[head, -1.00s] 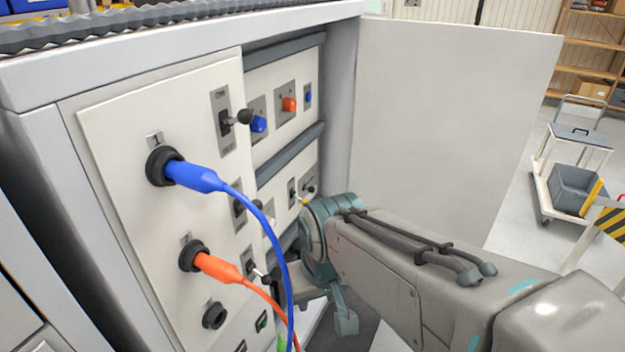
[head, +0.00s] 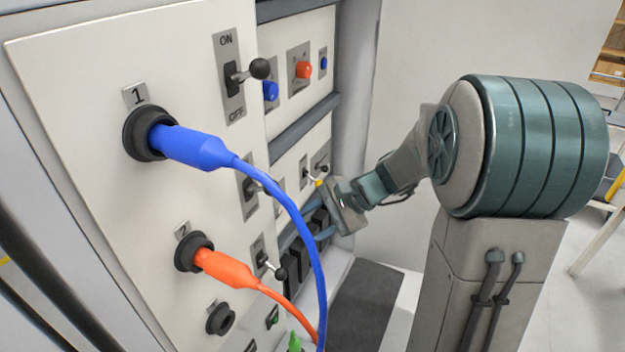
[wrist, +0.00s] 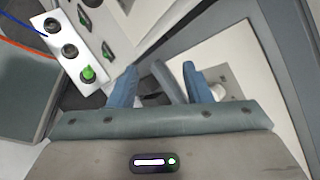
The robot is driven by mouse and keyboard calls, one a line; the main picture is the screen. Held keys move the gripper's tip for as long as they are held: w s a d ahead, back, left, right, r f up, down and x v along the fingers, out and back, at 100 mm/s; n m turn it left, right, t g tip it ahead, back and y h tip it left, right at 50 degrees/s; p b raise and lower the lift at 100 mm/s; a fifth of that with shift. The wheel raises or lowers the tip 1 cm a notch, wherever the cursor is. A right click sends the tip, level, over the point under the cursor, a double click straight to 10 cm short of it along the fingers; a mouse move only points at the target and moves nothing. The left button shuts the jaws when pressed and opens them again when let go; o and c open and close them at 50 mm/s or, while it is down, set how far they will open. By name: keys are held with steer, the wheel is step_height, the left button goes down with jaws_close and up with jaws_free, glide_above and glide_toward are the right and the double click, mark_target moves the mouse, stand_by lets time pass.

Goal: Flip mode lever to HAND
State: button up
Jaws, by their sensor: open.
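The inner panel of the open cabinet carries a small lever with a yellow tip (head: 318,183) on a grey plate, beside another small dark lever (head: 322,167). Their labels are too small to read, so I cannot tell which position is HAND. My gripper (head: 314,218) is at this panel, just below and right of the yellow-tipped lever, and partly hides the area. In the wrist view my gripper (wrist: 160,76) is open, with its two blue fingers apart. A pale knob-like part (wrist: 219,92) shows just right of the right finger; I cannot tell what it is.
A blue plug (head: 195,147) and an orange plug (head: 225,268) sit in the front panel, their cables hanging forward. An ON/OFF lever (head: 258,70) juts out above. Blue and red buttons (head: 303,70) are on the upper inner panel. The open door (head: 420,60) stands to the right.

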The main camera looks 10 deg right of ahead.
steer(key=w+d+f+m+t+y+b, duration=0.1)
steer(key=w+d+f+m+t+y, duration=0.15)
steer(key=w, duration=0.35)
steer(key=w+d+f+m+t+y+b, duration=0.1)
steer(key=w+d+f+m+t+b, duration=0.1)
steer(key=w+f+m, duration=0.25)
steer(key=m+t+h+b, duration=0.2)
steer(key=m+t, duration=0.6)
glide_toward(319, 182)
steer(key=shift+m, duration=0.3)
steer(key=x, duration=0.7)
steer(key=f+x, duration=0.1)
steer(key=x, duration=0.2)
steer(key=shift+w, duration=0.4)
steer(key=shift+r, duration=0.15)
steer(key=c, duration=1)
